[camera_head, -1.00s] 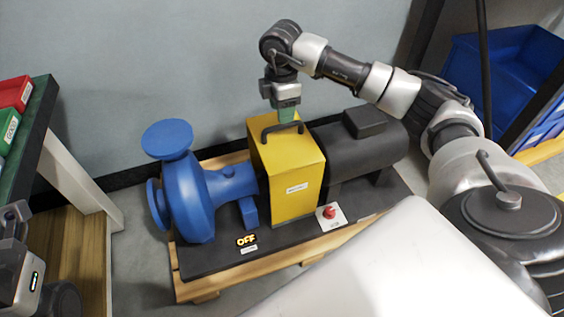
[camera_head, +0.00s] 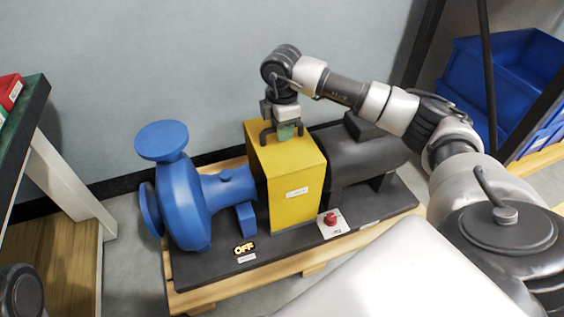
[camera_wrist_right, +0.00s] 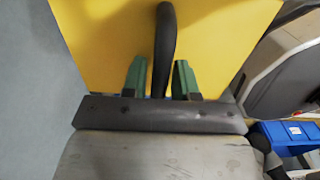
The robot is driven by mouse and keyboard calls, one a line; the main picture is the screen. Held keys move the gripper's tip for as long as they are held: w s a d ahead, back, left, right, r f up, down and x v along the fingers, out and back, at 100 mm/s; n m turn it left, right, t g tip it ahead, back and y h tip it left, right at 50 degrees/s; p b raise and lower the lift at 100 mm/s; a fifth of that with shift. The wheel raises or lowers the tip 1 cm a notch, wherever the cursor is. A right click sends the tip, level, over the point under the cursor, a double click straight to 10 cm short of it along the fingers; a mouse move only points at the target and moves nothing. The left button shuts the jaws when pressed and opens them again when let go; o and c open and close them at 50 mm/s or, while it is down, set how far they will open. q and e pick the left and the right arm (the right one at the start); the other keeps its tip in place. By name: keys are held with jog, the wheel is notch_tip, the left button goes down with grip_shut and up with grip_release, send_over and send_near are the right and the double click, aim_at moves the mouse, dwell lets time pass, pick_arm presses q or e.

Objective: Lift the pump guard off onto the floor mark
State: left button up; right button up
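The yellow box-shaped pump guard (camera_head: 293,190) stands upright over the pump base, between the blue pump (camera_head: 185,200) and the dark motor (camera_head: 350,160). It has a black handle on top; the handle (camera_wrist_right: 164,45) also shows in the right wrist view. My right gripper (camera_head: 287,133) is down at the top of the guard. In the right wrist view its green fingers (camera_wrist_right: 160,80) stand on either side of the handle, with gaps between. My left gripper is out of view. I see no floor mark.
An OFF sign (camera_head: 244,248) and a red button (camera_head: 331,219) sit on the base's front edge, over a wooden pallet (camera_head: 240,279). Blue bins (camera_head: 500,85) stand at right behind a dark post. A green-topped table (camera_head: 38,100) stands at left. A grey wall is close behind.

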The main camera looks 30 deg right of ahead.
grip_shut()
jog(key=shift+r, duration=0.1)
dwell(1.0)
